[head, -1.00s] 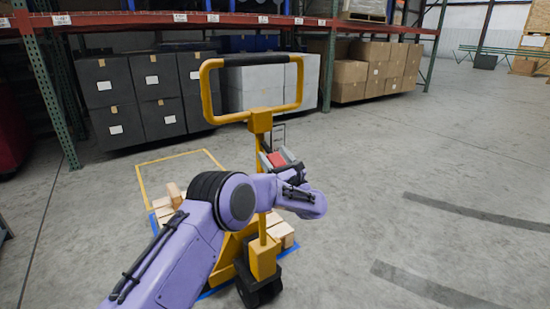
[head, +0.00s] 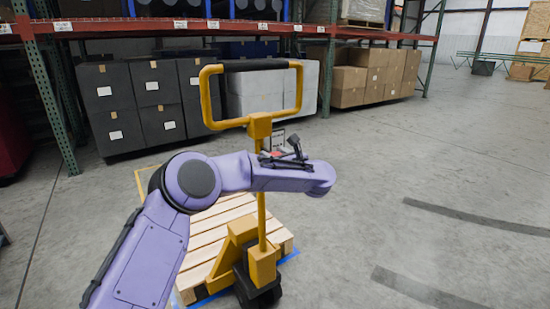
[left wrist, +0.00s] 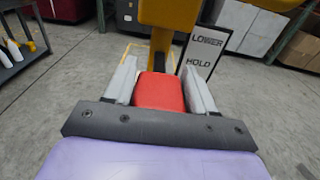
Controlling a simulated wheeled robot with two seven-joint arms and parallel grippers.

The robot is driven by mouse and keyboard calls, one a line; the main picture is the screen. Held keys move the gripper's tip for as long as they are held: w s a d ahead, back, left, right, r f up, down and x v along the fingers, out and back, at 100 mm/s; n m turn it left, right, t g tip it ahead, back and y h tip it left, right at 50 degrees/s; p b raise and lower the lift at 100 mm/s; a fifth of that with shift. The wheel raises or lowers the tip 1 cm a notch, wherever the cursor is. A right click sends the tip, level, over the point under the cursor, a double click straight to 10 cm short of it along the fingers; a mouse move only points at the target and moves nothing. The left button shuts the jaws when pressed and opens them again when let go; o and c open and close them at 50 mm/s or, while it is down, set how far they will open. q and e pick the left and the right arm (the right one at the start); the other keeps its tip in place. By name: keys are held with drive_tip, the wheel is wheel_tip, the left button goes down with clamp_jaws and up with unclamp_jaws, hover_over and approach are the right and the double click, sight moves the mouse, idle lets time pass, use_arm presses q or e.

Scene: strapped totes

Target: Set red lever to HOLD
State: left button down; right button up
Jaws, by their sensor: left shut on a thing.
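A yellow pallet jack with a looped handle (head: 205,95) stands in front of me in the head view. The red lever (left wrist: 160,92) is a block-like grip at its post in the left wrist view; only a bit of red shows in the head view. My left gripper (left wrist: 160,84) has one grey finger on each side of the lever and is shut on it. A framed sign (left wrist: 207,48) behind it reads LOWER above and HOLD below. My forearm hides much of the lever and post in the head view. My right gripper is not in view.
A wooden pallet (head: 215,235) lies at the jack, with blue floor tape along its edge. Black bins (head: 110,100) and cardboard boxes (head: 365,75) stand under a red-beamed rack behind. The concrete floor (head: 430,170) to the right is clear.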

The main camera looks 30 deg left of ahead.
use_arm(q)
drive_tip(key=shift+c, duration=2.2)
unclamp_jaws()
drive_tip(key=shift+d, duration=0.1)
drive_tip(key=b+v, duration=0.1)
drive_tip(key=v, duration=0.9)
drive_tip(key=shift+d, duration=0.15)
